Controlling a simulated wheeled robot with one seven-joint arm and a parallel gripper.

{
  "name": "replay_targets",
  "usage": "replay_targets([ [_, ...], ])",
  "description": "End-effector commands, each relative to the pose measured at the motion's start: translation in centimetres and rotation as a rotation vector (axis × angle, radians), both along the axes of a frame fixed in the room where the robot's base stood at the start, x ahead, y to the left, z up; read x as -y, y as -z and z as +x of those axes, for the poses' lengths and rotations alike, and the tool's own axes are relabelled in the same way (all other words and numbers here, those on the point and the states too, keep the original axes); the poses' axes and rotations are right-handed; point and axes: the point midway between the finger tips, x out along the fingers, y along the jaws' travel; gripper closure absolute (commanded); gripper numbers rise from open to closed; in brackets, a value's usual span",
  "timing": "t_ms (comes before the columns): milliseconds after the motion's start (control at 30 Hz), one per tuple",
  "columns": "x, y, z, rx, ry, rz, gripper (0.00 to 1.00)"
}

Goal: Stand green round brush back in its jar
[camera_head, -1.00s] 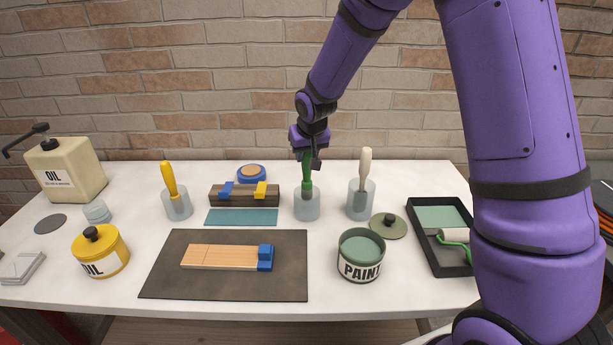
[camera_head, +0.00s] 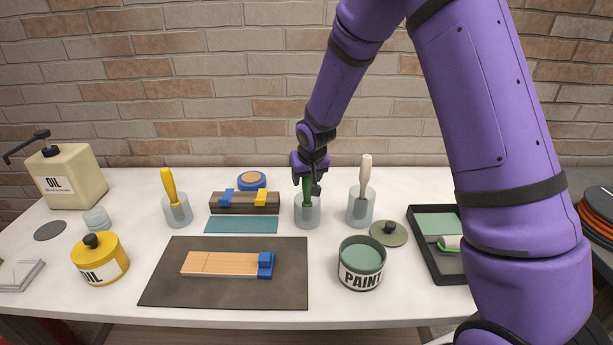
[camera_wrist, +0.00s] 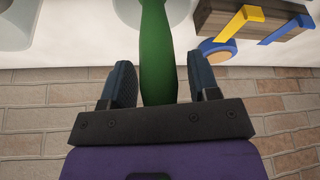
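The green round brush (camera_head: 307,187) stands upright with its lower end inside a clear jar (camera_head: 307,214), the middle jar of three. Its bristles are not clearly visible through the jar. My gripper (camera_head: 309,188) is above the jar with its fingers on either side of the green handle. In the wrist view the handle (camera_wrist: 157,50) passes between my two dark fingers (camera_wrist: 160,84). A gap shows between the handle and the right finger, and a thin one at the left, so the gripper looks open around it.
A jar with a white-handled brush (camera_head: 365,175) stands close on the right. A jar with a yellow-handled brush (camera_head: 169,187) stands farther left. A dark wooden block (camera_head: 243,208) with blue and yellow clips is just left. An open paint can (camera_head: 361,265) and lid (camera_head: 389,234) are in front.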

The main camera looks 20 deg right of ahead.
Motion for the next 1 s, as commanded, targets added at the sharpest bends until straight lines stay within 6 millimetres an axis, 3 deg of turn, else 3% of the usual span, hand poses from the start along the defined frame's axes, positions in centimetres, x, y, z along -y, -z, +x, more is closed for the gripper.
replay_targets([
  [267, 0.0, -0.1, 0.0, 0.000, 0.000, 0.000, 0.44],
  [433, 0.0, -1.2, -0.3, 0.003, 0.000, 0.001, 0.44],
  [1000, 0.0, -9.8, -3.9, 0.003, 0.001, 0.001, 0.44],
])
